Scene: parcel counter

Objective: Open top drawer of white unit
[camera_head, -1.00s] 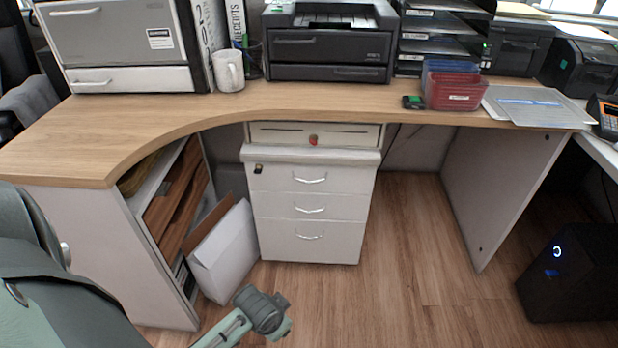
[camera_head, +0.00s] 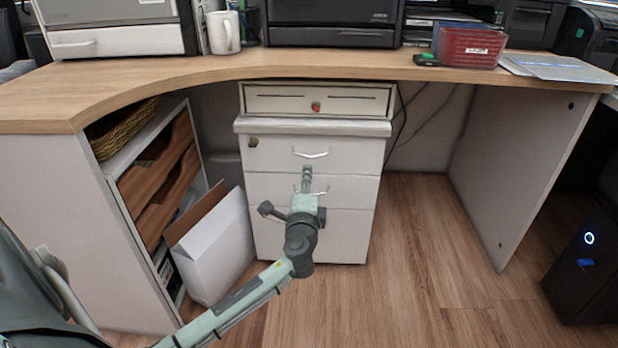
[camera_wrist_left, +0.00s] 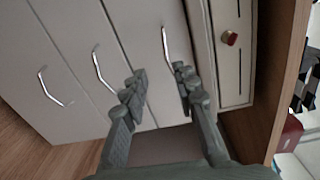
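The white drawer unit (camera_head: 258,190) stands under the desk, with its drawers flush. Its top drawer (camera_head: 275,158) has a silver bar handle (camera_head: 311,154), also visible in the left wrist view (camera_wrist_left: 164,45). My left gripper (camera_head: 307,172) is in front of the unit, its tips showing just below that handle in the head view and covering part of the middle handle. In the left wrist view my left gripper (camera_wrist_left: 162,92) is open and empty. Its fingers point toward the drawer fronts, one on either side of the top handle's line, apart from it. My right gripper is out of view.
A white box with a red knob (camera_head: 316,106) sits on top of the unit, below the desktop (camera_head: 350,66). A white carton (camera_head: 215,250) and a shelf (camera_head: 150,150) stand left of the unit. The floor (camera_head: 420,260) to the right is clear.

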